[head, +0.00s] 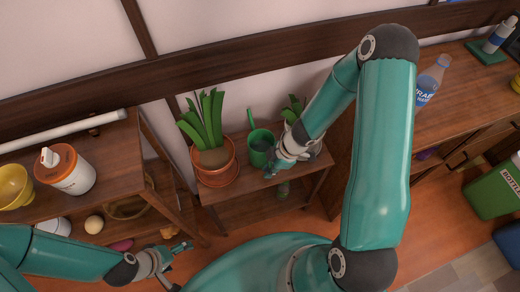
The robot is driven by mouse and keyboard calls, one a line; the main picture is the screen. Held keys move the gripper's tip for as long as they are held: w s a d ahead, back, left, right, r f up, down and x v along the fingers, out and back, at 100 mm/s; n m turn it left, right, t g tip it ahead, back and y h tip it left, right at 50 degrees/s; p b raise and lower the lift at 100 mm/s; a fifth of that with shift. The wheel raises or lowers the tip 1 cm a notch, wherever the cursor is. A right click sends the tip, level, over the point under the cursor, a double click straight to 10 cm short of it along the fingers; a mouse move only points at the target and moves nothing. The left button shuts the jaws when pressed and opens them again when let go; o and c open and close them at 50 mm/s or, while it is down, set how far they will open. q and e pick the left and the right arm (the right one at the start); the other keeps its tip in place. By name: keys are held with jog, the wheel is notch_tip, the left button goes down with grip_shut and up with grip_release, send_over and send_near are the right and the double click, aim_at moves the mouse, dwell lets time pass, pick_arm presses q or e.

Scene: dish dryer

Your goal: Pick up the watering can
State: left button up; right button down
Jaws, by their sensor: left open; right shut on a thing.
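The green watering can (261,152) is on or just above the small wooden stand (247,186), right of a potted plant. Its spout (250,119) points up toward the wall. My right gripper (273,168) is at the can's near right side, shut on it; the fingers and wrist hide the exact grip. I cannot tell whether the can's base is clear of the stand. My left gripper (180,263) is open and empty, low at the left, well apart from the can.
A leafy plant in a terracotta pot (214,176) stands close left of the can. Another plant (293,106) is partly hidden behind my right arm. A left shelf holds a white-orange jar (70,176) and yellow bowl (13,186). A bottle (430,82) stands on the right counter.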

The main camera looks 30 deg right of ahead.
jog(key=shift+r, duration=0.15)
dwell(0.6)
notch_tip(320, 180, up, 10)
jog(key=p, duration=0.9)
jog(key=shift+f+p, duration=0.25)
jog(key=shift+p, duration=0.15)
notch_tip(320, 180, up, 6)
jog(key=p, duration=0.6)
